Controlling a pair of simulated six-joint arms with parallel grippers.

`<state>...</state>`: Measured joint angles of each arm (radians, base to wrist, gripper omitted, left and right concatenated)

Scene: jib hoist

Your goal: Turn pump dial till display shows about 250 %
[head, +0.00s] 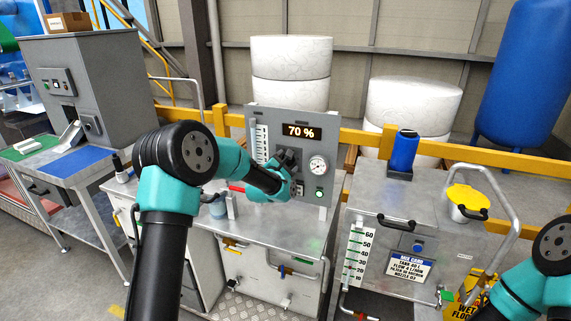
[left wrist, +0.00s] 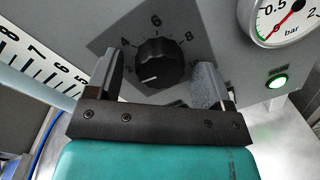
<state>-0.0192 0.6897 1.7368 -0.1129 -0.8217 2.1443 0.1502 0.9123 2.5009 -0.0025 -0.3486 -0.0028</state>
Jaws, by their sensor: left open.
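The display (head: 302,132) on the grey pump panel reads 70 % in the head view. The black pump dial (left wrist: 161,65) shows in the left wrist view, with 4, 6 and 8 legible around it. Its white pointer mark (left wrist: 149,79) faces lower left. My left gripper (left wrist: 159,82) is open, with one finger on each side of the dial; I see no clear contact with it. In the head view my left gripper (head: 288,166) is in front of the panel and mostly hides the dial. My right arm shows at the lower right edge, its gripper out of frame.
A pressure gauge (head: 318,166) and a green lit button (head: 320,193) sit on the panel right of the dial. A level scale (head: 261,144) stands on its left. A blue bottle (head: 403,151) and a yellow-lidded pot (head: 467,201) stand on the right tank.

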